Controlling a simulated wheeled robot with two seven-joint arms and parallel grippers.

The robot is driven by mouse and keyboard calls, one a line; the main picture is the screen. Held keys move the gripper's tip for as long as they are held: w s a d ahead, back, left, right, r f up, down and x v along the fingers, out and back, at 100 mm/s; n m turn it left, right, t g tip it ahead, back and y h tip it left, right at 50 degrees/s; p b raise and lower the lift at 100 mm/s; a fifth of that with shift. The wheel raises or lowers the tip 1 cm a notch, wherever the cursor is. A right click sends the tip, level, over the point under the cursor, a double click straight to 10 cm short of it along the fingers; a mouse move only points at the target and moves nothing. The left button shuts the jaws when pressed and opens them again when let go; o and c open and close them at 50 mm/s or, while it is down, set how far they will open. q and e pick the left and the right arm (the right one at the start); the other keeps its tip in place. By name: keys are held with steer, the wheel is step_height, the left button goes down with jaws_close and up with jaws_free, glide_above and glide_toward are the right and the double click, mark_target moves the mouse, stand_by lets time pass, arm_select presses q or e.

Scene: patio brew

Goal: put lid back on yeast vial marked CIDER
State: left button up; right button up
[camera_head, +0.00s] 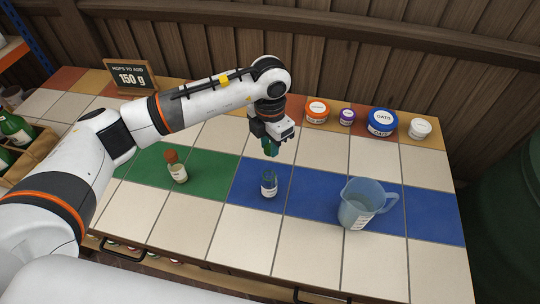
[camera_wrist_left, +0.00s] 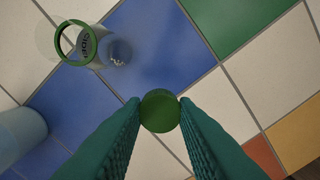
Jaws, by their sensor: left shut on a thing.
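A small clear vial (camera_head: 269,185) with a pale label stands upright and open on the blue tiles. In the left wrist view the vial (camera_wrist_left: 86,44) shows a green ring at its mouth, and its label is too small to read surely. My left gripper (camera_head: 271,150) is above and slightly behind the vial, apart from it. Its green fingers (camera_wrist_left: 160,112) are shut on a round green lid (camera_wrist_left: 160,110), held clear of the vial. A second small vial (camera_head: 177,170) with a reddish-brown top stands on the green tiles to the left. My right gripper is out of view.
A clear blue measuring jug (camera_head: 357,208) stands right of the vial. Tubs with orange (camera_head: 317,110), purple (camera_head: 347,116), blue (camera_head: 382,121) and white (camera_head: 420,128) lids line the back. A "150 g" sign (camera_head: 133,76) stands back left. The front cream tiles are clear.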

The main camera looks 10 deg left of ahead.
arm_select(q)
steer(key=shift+r, duration=1)
